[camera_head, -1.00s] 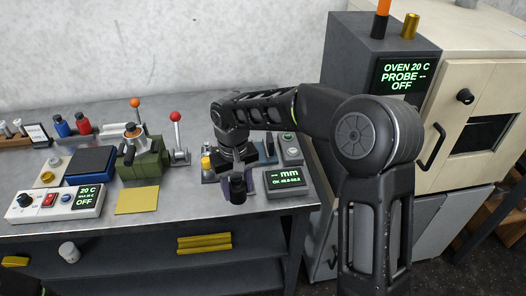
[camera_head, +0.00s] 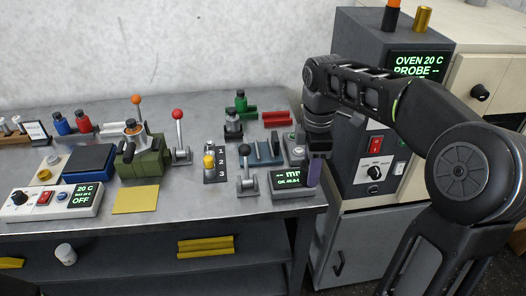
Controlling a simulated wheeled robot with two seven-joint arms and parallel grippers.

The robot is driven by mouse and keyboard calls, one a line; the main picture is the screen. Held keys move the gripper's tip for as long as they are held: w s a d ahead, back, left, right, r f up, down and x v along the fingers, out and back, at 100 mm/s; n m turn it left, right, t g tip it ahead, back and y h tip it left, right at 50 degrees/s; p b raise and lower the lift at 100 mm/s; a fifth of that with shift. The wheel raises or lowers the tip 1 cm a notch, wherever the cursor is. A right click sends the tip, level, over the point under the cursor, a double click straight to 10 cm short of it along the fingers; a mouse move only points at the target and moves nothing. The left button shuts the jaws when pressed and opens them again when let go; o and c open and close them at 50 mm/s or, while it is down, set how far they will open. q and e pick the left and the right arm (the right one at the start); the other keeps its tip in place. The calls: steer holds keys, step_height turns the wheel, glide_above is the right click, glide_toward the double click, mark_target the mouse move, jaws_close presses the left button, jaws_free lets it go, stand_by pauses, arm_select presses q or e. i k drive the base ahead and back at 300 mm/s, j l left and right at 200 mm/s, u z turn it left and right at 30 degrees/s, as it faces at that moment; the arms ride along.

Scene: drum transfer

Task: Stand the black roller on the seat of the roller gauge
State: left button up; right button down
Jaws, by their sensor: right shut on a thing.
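The gauge's display box (camera_head: 292,190), with green "mm" text, sits near the bench's right front corner. My right gripper (camera_head: 314,178) is over the right end of that box, pointing down. One purple finger shows. It is shut, and the black roller in it is hidden from this side by the finger. A blue slotted block (camera_head: 265,153) stands behind the display box. I cannot tell which part is the gauge's seat. My left gripper is not in view.
A black-knobbed lever (camera_head: 246,170) stands left of the display box, next to a 1-2-3 selector (camera_head: 213,164). A green clamp-like tool (camera_head: 140,155) and a yellow pad (camera_head: 135,199) are further left. The oven cabinet (camera_head: 372,140) is close right of my gripper.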

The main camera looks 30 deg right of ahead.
mark_target(264, 150)
steer(key=i, duration=0.95)
